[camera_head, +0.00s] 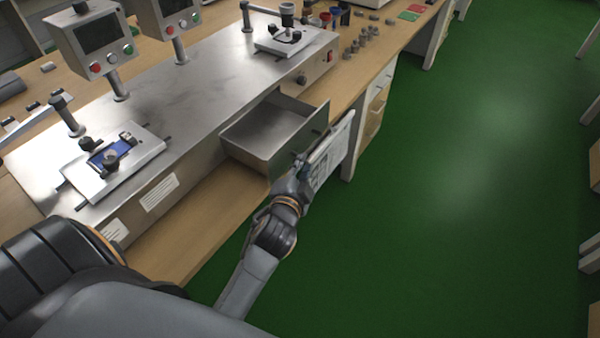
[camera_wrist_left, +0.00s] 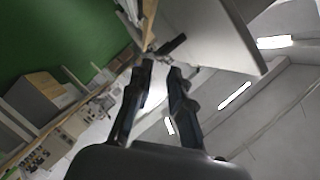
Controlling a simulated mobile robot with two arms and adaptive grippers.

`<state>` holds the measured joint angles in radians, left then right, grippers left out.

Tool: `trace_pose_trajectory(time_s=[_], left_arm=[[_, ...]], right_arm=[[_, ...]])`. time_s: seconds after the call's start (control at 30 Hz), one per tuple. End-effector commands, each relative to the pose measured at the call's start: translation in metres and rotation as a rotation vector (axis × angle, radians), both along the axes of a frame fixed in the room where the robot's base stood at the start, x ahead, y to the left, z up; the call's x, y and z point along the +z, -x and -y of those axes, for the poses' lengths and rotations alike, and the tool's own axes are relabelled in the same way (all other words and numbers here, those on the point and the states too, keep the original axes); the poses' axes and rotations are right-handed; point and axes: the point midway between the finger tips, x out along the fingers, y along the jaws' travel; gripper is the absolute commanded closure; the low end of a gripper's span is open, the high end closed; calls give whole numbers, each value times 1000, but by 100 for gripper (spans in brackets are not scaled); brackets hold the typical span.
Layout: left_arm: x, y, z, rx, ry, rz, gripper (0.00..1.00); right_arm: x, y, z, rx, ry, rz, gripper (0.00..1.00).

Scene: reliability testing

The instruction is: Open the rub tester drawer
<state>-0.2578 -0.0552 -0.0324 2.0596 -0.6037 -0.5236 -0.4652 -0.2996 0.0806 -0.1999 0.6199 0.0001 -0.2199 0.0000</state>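The rub tester (camera_head: 190,90) is a long metal machine on the wooden bench. Its drawer (camera_head: 262,135) is pulled out from the machine's side, and its empty metal inside shows. My left gripper (camera_head: 303,165) is at the outer face of the drawer front, low down, partly hidden by my own wrist. In the left wrist view its two fingers (camera_wrist_left: 161,68) are apart with nothing between them. The drawer front (camera_wrist_left: 210,30) fills the upper part there, and a dark handle-like piece (camera_wrist_left: 173,44) lies just beyond the fingertips. My right gripper is not in view.
A white sheet or panel with print (camera_head: 331,153) hangs beside the gripper at the bench edge. Control boxes with screens (camera_head: 92,38) stand behind the tester. Several small weights (camera_head: 362,42) sit further along the bench. The green floor (camera_head: 450,200) to the right is clear.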

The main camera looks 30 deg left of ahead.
Motion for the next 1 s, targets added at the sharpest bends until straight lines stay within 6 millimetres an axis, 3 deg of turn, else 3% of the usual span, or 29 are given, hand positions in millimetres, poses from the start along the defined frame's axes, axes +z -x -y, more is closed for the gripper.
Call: trace_pose_trajectory(time_s=[0.1,0.3,0.83,0.93,1.0], left_arm=[[3,18,5,0,0,-1,80],[7,30,8,-1,-1,-1,80],[6,30,9,-1,1,-2,80],[-10,29,13,-12,19,-27,80],[-38,29,21,-29,51,-72,80]], right_arm=[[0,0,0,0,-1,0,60],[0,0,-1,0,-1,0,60],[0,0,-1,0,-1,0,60],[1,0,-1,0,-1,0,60],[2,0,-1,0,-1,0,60]])
